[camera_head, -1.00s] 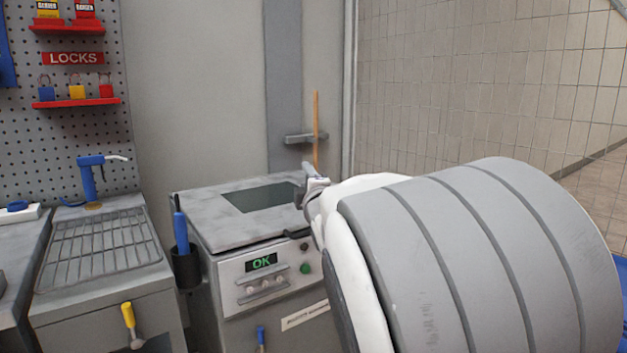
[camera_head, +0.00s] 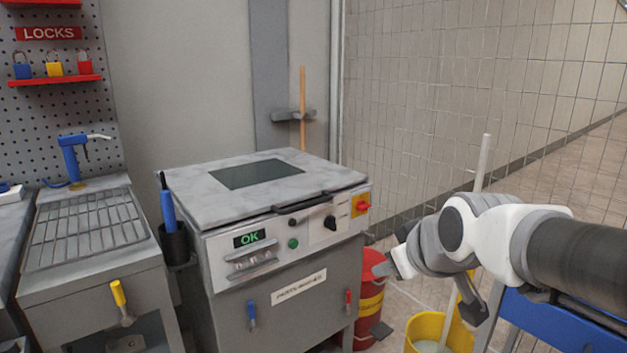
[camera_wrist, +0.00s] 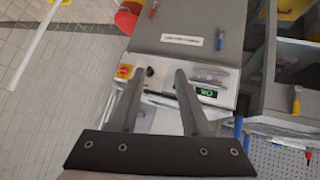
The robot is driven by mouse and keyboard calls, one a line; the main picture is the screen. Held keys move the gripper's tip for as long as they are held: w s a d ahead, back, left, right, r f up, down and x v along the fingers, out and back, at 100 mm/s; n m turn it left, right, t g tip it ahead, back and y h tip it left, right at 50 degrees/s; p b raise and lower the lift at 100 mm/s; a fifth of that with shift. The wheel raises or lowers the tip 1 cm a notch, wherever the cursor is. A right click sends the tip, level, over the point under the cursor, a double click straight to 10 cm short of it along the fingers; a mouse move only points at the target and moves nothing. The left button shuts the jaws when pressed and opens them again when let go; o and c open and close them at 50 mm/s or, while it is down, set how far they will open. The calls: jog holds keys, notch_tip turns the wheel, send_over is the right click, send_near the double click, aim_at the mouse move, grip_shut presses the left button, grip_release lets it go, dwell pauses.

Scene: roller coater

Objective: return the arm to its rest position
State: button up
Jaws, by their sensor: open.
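My arm (camera_head: 510,240) reaches in from the right edge of the head view, bent in front of the tiled wall. Its end hangs to the right of the grey coater machine, apart from it. In the wrist view my gripper (camera_wrist: 157,78) shows two dark fingers spread apart with nothing between them. The machine's front panel (camera_wrist: 200,90), with its green OK display, appears beyond the fingers.
The grey machine (camera_head: 300,253) has its lid down and a black handle at the front. A red bin (camera_head: 369,300) and a yellow bucket (camera_head: 425,330) holding a pale pole stand below my arm. A sink with a grid (camera_head: 85,230) is at left.

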jog(key=s+d+f+m+g+h+p, duration=0.1)
jog(key=s+f+m+g, duration=0.15)
jog(key=s, duration=0.55)
jog(key=s+f+m+g+p, duration=0.1)
jog(key=s+f+m, duration=0.15)
jog(key=s, duration=0.65)
notch_tip(320, 180, up, 28)
jog(key=p, duration=2.6)
jog(key=shift+w+d+p, duration=0.2)
jog(key=shift+w+p, duration=0.1)
jog(key=shift+w, duration=0.1)
